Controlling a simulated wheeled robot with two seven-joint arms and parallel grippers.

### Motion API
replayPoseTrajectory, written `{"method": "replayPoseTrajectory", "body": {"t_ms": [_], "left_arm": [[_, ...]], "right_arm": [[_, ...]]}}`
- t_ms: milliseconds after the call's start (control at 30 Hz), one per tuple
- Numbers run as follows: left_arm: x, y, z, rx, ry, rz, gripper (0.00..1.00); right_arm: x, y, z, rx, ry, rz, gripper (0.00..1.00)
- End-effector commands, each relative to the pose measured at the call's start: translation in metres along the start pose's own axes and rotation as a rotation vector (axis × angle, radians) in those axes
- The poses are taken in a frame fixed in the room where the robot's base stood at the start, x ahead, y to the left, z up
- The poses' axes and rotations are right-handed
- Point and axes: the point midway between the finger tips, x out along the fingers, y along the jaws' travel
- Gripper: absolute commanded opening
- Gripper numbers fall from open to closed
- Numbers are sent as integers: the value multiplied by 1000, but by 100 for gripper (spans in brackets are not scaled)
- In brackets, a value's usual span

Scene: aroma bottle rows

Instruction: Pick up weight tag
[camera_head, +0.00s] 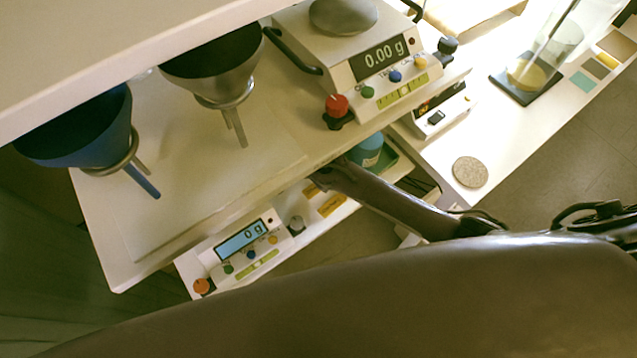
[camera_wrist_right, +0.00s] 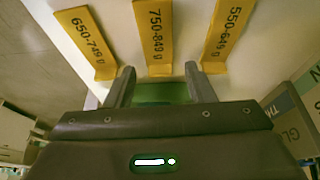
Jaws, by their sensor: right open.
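Three yellow L-shaped weight tags stand in a row on a pale surface in the right wrist view: the 650-749 g tag (camera_wrist_right: 84,40) at left, the 750-849 g tag (camera_wrist_right: 154,35) in the middle and the 550-649 g tag (camera_wrist_right: 221,37) at right. My right gripper (camera_wrist_right: 159,82) is open and empty. Its fingertips point toward the tags, one on each side of the middle tag's foot line. Yellow tags (camera_head: 331,203) also show small on the lower shelf in the head view, their print unreadable. My left gripper is not in view.
A scale reading 0 g (camera_head: 240,241) stands on the lower shelf, left of the tags. Above are a blue funnel (camera_head: 92,128), a grey funnel (camera_head: 215,72) and a scale reading 0.00 g (camera_head: 383,58). Labelled boxes (camera_wrist_right: 293,118) stand at right in the wrist view.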

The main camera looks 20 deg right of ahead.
Motion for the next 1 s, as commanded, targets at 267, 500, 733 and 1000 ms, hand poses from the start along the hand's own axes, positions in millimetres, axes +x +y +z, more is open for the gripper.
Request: {"method": "replayPoseTrajectory", "body": {"t_ms": [267, 500, 733, 1000], "left_arm": [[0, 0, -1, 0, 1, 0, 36], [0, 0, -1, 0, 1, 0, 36], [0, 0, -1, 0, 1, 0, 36], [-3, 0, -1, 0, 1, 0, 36]], "right_arm": [[3, 0, 0, 1, 0, 0, 46], [2, 0, 0, 1, 0, 0, 15], [2, 0, 0, 1, 0, 0, 5], [0, -1, -3, 0, 0, 0, 5]]}}
